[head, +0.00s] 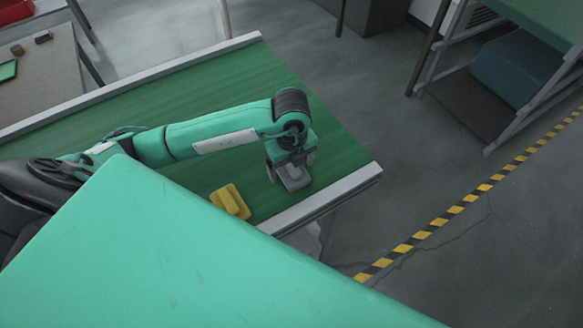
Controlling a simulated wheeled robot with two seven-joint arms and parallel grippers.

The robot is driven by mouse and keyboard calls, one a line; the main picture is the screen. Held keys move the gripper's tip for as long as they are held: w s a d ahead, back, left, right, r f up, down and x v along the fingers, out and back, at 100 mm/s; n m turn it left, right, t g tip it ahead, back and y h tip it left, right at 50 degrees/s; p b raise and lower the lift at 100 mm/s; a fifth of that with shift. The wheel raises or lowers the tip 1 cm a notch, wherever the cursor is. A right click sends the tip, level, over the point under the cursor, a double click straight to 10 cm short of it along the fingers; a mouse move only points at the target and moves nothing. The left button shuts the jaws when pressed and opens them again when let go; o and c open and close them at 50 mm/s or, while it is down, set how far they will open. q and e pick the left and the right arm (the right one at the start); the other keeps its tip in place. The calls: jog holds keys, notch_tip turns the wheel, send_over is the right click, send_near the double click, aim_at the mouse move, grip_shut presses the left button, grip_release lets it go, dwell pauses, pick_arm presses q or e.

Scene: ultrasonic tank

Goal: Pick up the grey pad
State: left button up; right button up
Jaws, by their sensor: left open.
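The grey pad (294,181) is a small light-grey block on the green-topped table (190,92), near its right end. My left gripper (291,172) points down over the pad, with one finger to each side of it. The gripper is open. The fingertips and the far side of the pad are partly hidden, so I cannot tell whether the fingers touch it. My right gripper is not in view.
A yellow block-like object (230,201) lies on the table left of the pad. A grey raised rim (330,197) edges the table. A teal surface in the foreground hides the near part. Yellow-black floor tape (437,221) runs at right.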

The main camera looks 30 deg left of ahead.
pick_arm(q)
jog(key=c, duration=1.1)
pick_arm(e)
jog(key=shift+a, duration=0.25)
pick_arm(q)
jog(key=shift+r, duration=0.15)
